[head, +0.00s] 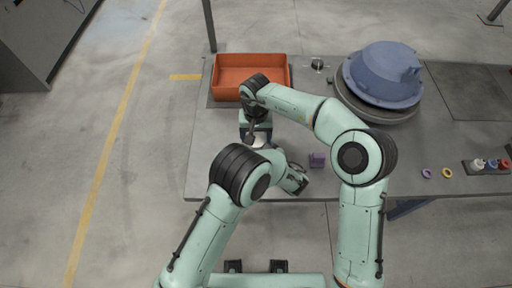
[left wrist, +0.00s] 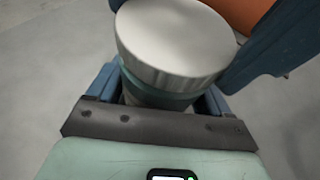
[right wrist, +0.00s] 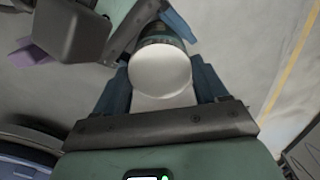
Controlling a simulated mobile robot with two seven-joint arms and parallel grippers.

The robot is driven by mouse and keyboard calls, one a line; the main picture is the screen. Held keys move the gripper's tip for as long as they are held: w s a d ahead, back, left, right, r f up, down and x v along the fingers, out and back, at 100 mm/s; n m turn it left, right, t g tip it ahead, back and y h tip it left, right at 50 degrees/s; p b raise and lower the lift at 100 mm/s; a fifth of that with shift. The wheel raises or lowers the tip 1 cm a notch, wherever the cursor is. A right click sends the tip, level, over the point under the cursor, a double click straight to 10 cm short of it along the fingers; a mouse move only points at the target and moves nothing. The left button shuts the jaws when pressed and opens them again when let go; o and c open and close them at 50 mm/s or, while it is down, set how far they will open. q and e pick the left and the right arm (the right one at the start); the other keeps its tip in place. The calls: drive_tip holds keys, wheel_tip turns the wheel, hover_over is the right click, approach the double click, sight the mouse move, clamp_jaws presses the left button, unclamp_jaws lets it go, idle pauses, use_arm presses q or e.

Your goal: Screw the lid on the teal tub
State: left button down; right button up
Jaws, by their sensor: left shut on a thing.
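The teal tub (left wrist: 155,92) is between the blue fingers of my left gripper (left wrist: 160,96), which is shut on its body. A pale grey-white lid (left wrist: 172,38) with a ribbed edge sits on top of the tub, apparently level. Whether its thread is engaged cannot be seen. My right gripper (head: 257,124) is over the tub, its fingers apart on either side of the lid. In the right wrist view the lid's round top (right wrist: 160,72) lies between the fingertips, with little or no gap. Contact is hard to tell. In the head view my arms mostly hide the tub.
An orange tray (head: 222,91) stands behind the grippers. A large blue flanged housing (head: 385,72) is at the back right. Rings and a small rack (head: 478,172) lie at the right. The table centre-right is clear.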

drive_tip(key=m, duration=0.8)
drive_tip(key=shift+m, duration=0.3)
drive_tip(key=m, duration=1.2)
drive_tip(key=shift+m, duration=0.3)
drive_tip(key=m, duration=0.6)
drive_tip(key=shift+m, duration=0.3)
drive_tip(key=m, duration=1.9)
drive_tip(key=shift+m, duration=0.4)
drive_tip(key=m, duration=0.6)
drive_tip(key=shift+f, duration=0.1)
drive_tip(key=o, duration=1.2)
drive_tip(key=shift+c, duration=0.2)
